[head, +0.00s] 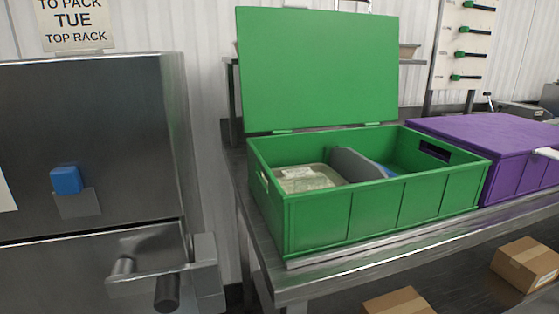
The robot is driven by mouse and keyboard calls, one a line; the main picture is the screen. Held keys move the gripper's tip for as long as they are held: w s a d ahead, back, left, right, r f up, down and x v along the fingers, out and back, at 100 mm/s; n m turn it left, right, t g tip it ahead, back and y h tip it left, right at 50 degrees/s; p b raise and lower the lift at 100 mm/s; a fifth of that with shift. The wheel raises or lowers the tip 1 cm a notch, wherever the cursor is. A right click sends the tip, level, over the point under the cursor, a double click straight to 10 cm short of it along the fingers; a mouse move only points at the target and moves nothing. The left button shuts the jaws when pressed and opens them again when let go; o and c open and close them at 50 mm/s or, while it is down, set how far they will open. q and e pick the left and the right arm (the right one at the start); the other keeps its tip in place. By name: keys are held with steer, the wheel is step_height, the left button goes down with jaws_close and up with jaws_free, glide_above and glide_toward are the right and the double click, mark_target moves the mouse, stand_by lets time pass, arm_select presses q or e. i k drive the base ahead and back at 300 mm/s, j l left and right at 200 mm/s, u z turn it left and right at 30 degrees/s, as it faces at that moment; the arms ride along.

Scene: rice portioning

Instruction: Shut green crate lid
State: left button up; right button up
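The green crate (320,222) stands on a steel table, with its green lid (318,65) raised upright at the back on its hinges. Inside the crate, a clear container of pale, rice-like contents (306,179) lies on the left. A grey curved piece (352,164) stands beside it, with a bit of something blue (388,171) behind its right end. The right part of the crate floor is hidden by the front wall. Neither of my grippers shows in the head view.
A closed purple crate (490,140) stands right beside the green one. A steel cabinet (90,150) with a handle and blue block (66,180) fills the left. Cardboard boxes (527,263) sit below the tabletop (400,238). A tool board (462,45) stands behind.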

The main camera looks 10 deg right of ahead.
mark_target(299, 68)
steer(key=i+l, duration=0.15)
steer(key=l, duration=0.2)
steer(key=i+l, duration=0.15)
steer(key=l, duration=0.2)
steer(key=i+l+u, duration=0.1)
steer(key=l, duration=0.25)
steer(key=i+l, duration=0.15)
steer(key=l, duration=0.2)
steer(key=i+l, duration=0.15)
steer(key=l, duration=0.25)
steer(key=u, duration=0.05)
